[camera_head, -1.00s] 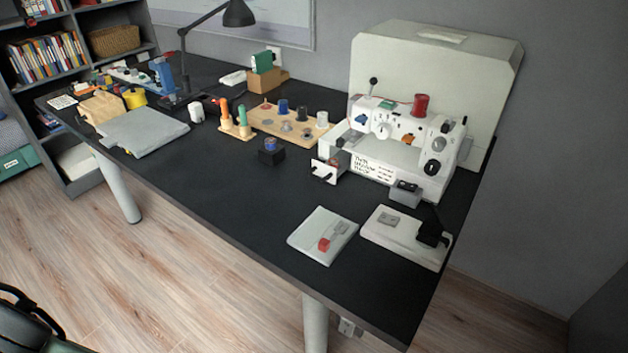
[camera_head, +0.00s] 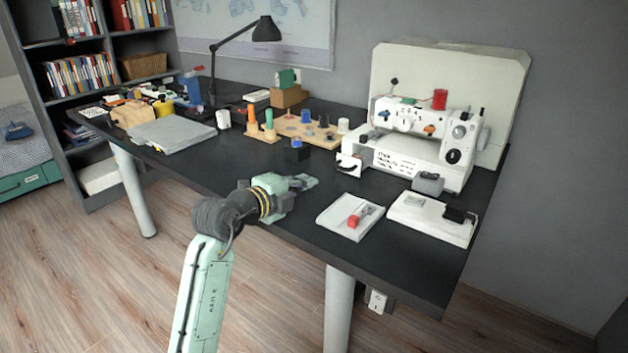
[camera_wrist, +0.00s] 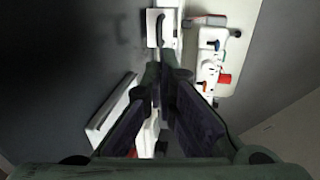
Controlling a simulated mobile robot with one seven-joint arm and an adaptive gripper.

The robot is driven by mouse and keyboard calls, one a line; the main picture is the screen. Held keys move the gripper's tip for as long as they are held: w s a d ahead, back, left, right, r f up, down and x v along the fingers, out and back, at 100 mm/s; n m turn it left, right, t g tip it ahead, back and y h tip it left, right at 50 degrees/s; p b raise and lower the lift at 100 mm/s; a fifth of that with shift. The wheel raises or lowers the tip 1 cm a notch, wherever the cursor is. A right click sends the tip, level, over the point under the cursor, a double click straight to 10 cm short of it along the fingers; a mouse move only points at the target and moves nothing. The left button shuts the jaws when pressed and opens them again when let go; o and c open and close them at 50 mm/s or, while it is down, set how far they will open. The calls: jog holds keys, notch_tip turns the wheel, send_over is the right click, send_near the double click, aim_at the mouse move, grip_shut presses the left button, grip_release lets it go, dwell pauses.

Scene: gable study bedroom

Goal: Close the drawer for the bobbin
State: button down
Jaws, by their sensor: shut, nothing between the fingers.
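The white sewing machine (camera_head: 420,140) stands at the back right of the black table. At its left end, the small white drawer (camera_head: 349,164) sticks out, with a dark handle on its front. Its white front also shows at the top of the wrist view (camera_wrist: 153,28). I cannot make out a bobbin inside it. My gripper (camera_head: 312,181) is shut and empty over the table's front part, left of and nearer than the drawer, apart from it. In the wrist view my fingertips (camera_wrist: 160,66) point towards the drawer front.
A pale tray (camera_head: 350,218) with a red-ended item and a white pedal board (camera_head: 432,217) lie in front of the machine. A dark block with a blue top (camera_head: 297,150) stands left of the drawer. A wooden spool rack (camera_head: 318,134) is behind. The table around my gripper is bare.

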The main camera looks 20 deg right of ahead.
jog(key=p, duration=0.4)
send_near(349, 158)
jog(key=shift+w+d+f, duration=0.3)
jog(key=shift+d+f, duration=0.05)
jog(key=shift+f, duration=0.25)
jog(key=shift+w+d+f, duration=0.25)
jog(key=shift+d+f, duration=0.15)
jog(key=shift+f, duration=0.2)
jog(key=shift+w+d+f, duration=0.2)
jog(key=shift+w+d, duration=0.15)
jog(key=shift+d, duration=0.05)
jog(key=shift+w+d+f+b, duration=0.1)
jog(key=shift+w+d+b, duration=0.1)
jog(key=shift+b, duration=0.2)
jog(key=b+x, duration=0.1)
jog(key=x, duration=0.1)
jog(key=r+b+x, duration=0.1)
jog(key=b+x, duration=0.1)
jog(key=x, duration=0.1)
jog(key=b+x, duration=0.1)
jog(key=x, duration=0.1)
jog(key=shift+w+d+r, duration=0.15)
jog(key=shift+w+d, duration=0.05)
jog(key=shift+d, duration=0.15)
jog(key=shift+w+d+r, duration=0.1)
jog(key=shift+w+r, duration=0.05)
jog(key=shift+r, duration=0.2)
